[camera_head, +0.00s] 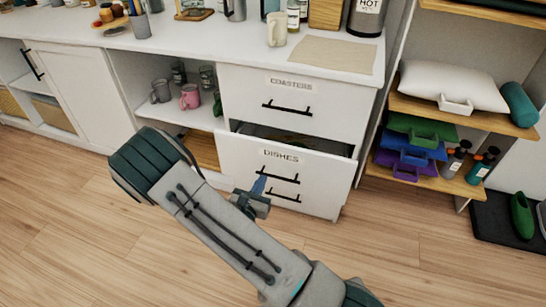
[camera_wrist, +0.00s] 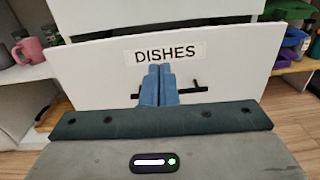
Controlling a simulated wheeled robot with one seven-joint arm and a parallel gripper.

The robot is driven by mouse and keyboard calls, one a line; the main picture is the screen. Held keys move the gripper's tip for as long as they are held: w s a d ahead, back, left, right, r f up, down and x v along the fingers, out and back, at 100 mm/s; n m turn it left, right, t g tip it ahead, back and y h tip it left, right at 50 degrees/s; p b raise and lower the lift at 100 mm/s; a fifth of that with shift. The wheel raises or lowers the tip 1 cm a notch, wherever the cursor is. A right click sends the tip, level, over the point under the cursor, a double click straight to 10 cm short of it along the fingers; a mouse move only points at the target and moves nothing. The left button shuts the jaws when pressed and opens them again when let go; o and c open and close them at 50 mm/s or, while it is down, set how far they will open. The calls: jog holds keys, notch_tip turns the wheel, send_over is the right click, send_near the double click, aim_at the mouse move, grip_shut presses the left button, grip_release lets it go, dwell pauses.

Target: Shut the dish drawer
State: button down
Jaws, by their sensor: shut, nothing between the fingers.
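The dish drawer (camera_head: 232,160), a white front labelled DISHES with a black bar handle, stands partly open under the coaster drawer. A dark gap along its top shows some contents, too dim to name. In the wrist view the drawer front (camera_wrist: 95,75) fills the middle, with its label near the top. My gripper (camera_head: 260,184) is shut and empty, in front of the drawer at the handle's left end. In the wrist view its blue fingers (camera_wrist: 160,70) are together, pointing at the front just below the label and hiding the handle's middle. I cannot tell whether they touch.
The coaster drawer (camera_head: 330,93) above is shut. Left of the drawers, an open shelf holds a pink mug (camera_head: 190,96) and other mugs. A shelf unit with trays (camera_head: 408,157) and bottles stands at right. The wooden floor in front is clear.

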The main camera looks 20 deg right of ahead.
jog(key=b, duration=0.4)
send_near(276, 147)
jog(key=shift+n+y, duration=0.3)
jog(key=x, duration=0.5)
jog(key=shift+w+d+f, duration=0.15)
jog(key=shift+w+d, duration=0.05)
jog(key=shift+d, duration=0.2)
jog(key=shift+w+d, duration=0.3)
jog(key=shift+w, duration=0.15)
